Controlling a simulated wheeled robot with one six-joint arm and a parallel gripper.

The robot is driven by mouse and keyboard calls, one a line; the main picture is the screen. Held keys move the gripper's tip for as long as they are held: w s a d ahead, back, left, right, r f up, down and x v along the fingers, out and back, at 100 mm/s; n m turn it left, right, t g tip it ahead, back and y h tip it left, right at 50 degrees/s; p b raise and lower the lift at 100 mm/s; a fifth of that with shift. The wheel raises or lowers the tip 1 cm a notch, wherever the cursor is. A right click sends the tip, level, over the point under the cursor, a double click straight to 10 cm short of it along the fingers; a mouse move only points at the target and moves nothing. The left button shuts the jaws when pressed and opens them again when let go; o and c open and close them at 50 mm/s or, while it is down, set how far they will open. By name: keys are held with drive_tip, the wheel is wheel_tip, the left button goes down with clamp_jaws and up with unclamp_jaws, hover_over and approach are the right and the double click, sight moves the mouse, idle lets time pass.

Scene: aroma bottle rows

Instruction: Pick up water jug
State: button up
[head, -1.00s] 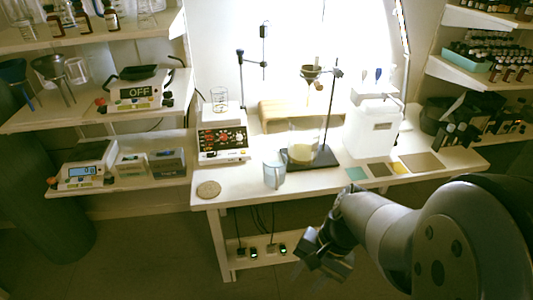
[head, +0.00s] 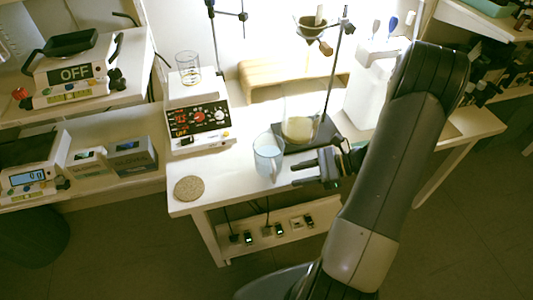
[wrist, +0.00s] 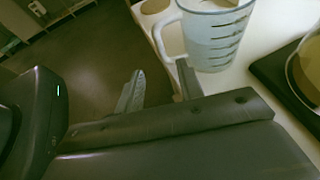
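The water jug (head: 268,158) is a clear, bluish measuring jug standing upright near the front edge of the white table (head: 226,178). My gripper (head: 298,175) is just right of the jug and towards the table's front edge in the head view. In the wrist view my gripper (wrist: 160,84) is open and empty. Its right fingertip is close to the handle's lower end; I cannot tell whether they touch.
A round cork mat (head: 189,189) lies left of the jug, and a hotplate stirrer (head: 200,120) stands behind it. A flask (head: 298,127) with yellowish liquid sits on a dark stand base (head: 325,137) close by on the right. A white container (head: 368,98) stands farther right.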

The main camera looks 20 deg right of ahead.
sight(270, 162)
drive_tip(key=shift+p+x, duration=0.35)
drive_tip(key=shift+x, duration=4.7)
drive_tip(key=shift+w+d+f, duration=0.1)
drive_tip(key=shift+w, duration=0.1)
drive_tip(key=shift+c, duration=0.3)
clamp_jaws()
